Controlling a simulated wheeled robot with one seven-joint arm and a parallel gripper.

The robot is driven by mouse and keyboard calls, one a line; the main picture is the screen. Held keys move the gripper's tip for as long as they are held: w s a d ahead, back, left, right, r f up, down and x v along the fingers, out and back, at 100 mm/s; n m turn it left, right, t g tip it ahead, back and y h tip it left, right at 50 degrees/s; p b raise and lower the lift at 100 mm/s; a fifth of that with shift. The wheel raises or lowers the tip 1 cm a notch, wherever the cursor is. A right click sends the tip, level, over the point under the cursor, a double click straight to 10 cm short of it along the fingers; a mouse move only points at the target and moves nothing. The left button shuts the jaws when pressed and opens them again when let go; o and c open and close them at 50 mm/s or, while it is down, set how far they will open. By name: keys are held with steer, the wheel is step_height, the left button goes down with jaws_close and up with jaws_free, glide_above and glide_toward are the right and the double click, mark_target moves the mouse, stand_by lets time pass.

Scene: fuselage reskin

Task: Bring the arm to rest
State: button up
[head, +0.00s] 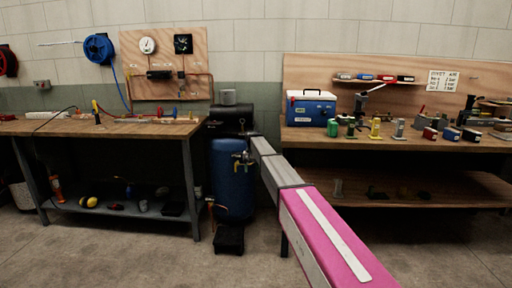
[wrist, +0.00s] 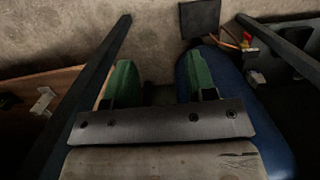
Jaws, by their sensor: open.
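My arm (head: 325,235) reaches from the lower right of the head view toward the blue compressor in the middle. Its pink section is nearest, with grey links beyond. My gripper (wrist: 161,88) shows in the wrist view with two green-padded fingers well apart and nothing between them. In the head view its far end is small and dark against the compressor top, so the fingers cannot be made out there. The wrist view looks down past the fingers to the concrete floor.
The blue compressor tank (head: 235,178) stands between two benches; it shows close beside the right finger in the wrist view (wrist: 272,125). The left bench (head: 100,128) holds tools. The right bench (head: 440,143) carries a blue-and-white box (head: 311,108) and several small items. The front floor (head: 120,262) is clear.

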steer(key=s+d+f, duration=0.5)
steer(key=s+d, duration=0.2)
steer(key=s, duration=0.7)
steer(key=s+d+f+t, duration=0.1)
steer(key=s+d+f, duration=0.4)
steer(key=s, duration=1)
steer(key=s+d+f, duration=0.6)
steer(key=s+d, duration=0.3)
steer(key=s, duration=0.5)
steer(key=shift+s+d+n+t, duration=0.2)
steer(key=shift+n+t, duration=0.1)
steer(key=shift+t, duration=0.1)
